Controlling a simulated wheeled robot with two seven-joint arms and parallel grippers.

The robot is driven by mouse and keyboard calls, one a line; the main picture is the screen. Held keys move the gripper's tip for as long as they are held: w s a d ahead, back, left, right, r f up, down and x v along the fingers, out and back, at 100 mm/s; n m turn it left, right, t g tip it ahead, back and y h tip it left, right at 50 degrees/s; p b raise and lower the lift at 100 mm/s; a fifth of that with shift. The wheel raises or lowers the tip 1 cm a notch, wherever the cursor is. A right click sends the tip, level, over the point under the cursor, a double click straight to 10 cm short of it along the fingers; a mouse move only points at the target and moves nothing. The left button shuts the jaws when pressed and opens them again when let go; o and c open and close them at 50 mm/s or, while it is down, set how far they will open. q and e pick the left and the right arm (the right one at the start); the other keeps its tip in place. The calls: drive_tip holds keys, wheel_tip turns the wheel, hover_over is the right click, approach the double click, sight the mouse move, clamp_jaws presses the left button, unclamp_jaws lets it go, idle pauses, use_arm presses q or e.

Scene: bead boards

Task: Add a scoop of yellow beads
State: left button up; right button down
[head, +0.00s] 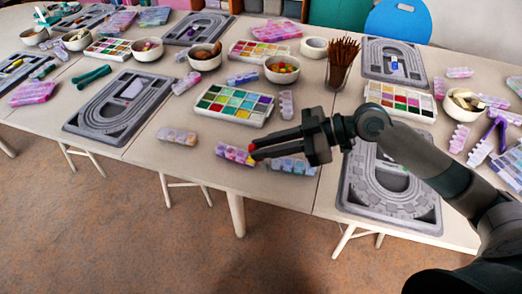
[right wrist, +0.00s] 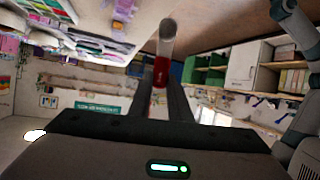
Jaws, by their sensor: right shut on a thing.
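My right gripper (head: 262,150) reaches in from the right over the front of the table. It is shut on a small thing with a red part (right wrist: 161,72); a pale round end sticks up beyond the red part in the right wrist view. In the head view only a red bit (head: 251,148) shows at the fingertips. I cannot tell whether this is a scoop. Below the fingertips lies a small bead box (head: 236,155) with yellow, pink and purple contents. A white tray (head: 229,122) of many-coloured compartments stands behind it. My left gripper is not in view.
Another bead box (head: 177,136) lies to the left. A bowl of orange and red beads (head: 281,75) and a glass of brown sticks (head: 341,65) stand farther back. Grey bead boards (head: 118,140) lie at left and under my arm. Bare tabletop shows between the boxes.

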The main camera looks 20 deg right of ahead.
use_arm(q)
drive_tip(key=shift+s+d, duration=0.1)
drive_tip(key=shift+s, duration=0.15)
use_arm(e)
drive_tip(key=w+d+r+m+t+h, duration=0.2)
drive_tip(key=w+r+m+t+h, duration=0.2)
drive_tip(key=w+r+m+h, duration=0.1)
drive_tip(key=w+d+r+m+t+h, duration=0.3)
drive_tip(key=w+r+m+t+h, duration=0.1)
drive_tip(key=w+r+m+h, duration=0.2)
wheel_tip(320, 180, up, 3)
drive_tip(key=m+h, duration=0.1)
drive_tip(key=m, duration=0.2)
drive_tip(key=shift+w+d+t, duration=0.25)
drive_tip(key=shift+d+t, duration=0.05)
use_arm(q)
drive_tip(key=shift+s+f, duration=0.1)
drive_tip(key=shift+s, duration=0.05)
use_arm(e)
drive_tip(key=shift+s+f, duration=0.1)
drive_tip(key=shift+f, duration=0.1)
